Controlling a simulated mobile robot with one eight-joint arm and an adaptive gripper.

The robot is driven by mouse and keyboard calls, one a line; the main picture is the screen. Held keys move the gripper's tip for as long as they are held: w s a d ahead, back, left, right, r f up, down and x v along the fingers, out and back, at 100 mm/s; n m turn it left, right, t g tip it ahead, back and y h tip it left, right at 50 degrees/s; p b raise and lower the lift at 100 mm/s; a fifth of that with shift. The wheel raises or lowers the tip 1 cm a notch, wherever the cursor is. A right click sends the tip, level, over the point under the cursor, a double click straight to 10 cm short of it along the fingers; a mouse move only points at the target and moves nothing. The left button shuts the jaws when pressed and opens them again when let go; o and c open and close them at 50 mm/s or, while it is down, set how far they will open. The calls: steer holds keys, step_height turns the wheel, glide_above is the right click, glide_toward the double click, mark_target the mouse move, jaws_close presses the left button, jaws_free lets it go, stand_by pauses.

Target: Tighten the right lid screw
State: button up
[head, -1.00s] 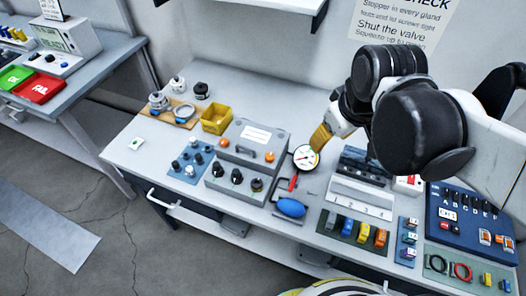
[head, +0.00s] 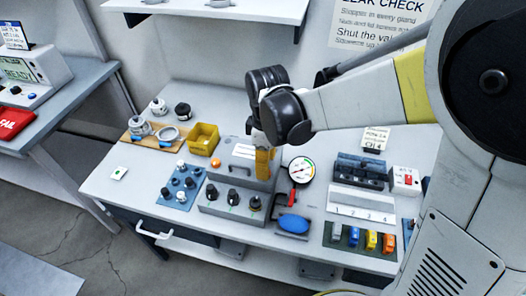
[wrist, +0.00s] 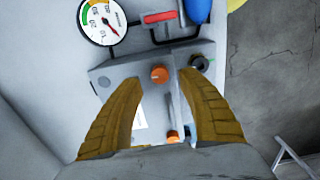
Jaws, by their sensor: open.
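The grey box (head: 232,167) stands on the bench, its lid carrying a white label and a handle. The right lid screw, an orange knob (wrist: 159,74), shows in the wrist view between my open fingertips. In the head view my gripper hides it. The left lid screw (head: 216,163) is orange too and shows in the wrist view (wrist: 172,137) near my palm. My gripper (head: 264,162) points down over the right end of the lid, with yellow-brown fingers. It is open and empty in the wrist view (wrist: 159,78). I cannot tell whether the fingers touch the screw.
A round gauge (head: 301,170) stands close to the box's right side, with a red-handled valve (head: 292,196) and a blue bulb (head: 293,224) in front. Black glands (head: 254,203) line the box front. A yellow bin (head: 203,139) and blue tray (head: 180,186) lie left.

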steer(key=shift+f+b, duration=0.5)
steer(key=shift+f, duration=1.25)
jaws_close()
